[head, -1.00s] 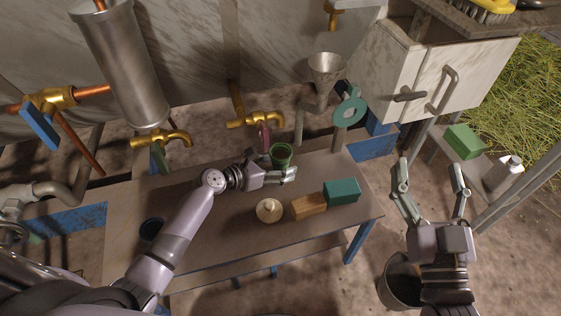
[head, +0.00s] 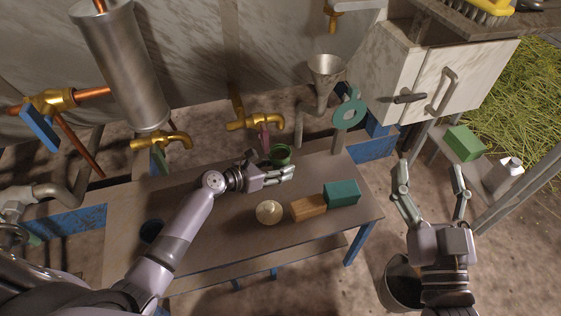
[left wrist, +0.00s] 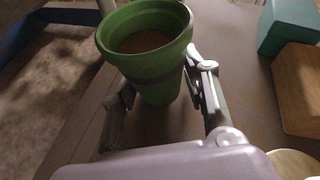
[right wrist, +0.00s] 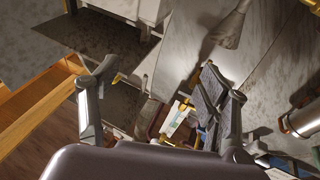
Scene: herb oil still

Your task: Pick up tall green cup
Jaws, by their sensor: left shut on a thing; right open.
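The tall green cup (left wrist: 152,62) is upright between the fingers of my left gripper (left wrist: 163,100) in the left wrist view. Its inside looks brownish. In the head view the cup (head: 280,153) is at the back of the table, partly hidden by the left gripper (head: 287,172). The left gripper is shut on the cup. I cannot tell whether the cup's base touches the table. My right gripper (head: 430,190) is open and empty, right of the table. It also shows open in the right wrist view (right wrist: 160,95).
A round pale lidded thing (head: 269,212), an orange-brown block (head: 308,207) and a teal block (head: 342,193) stand on the table (head: 220,235). Brass taps (head: 256,121) and a metal funnel (head: 326,75) are behind. A bucket (head: 398,283) stands on the floor.

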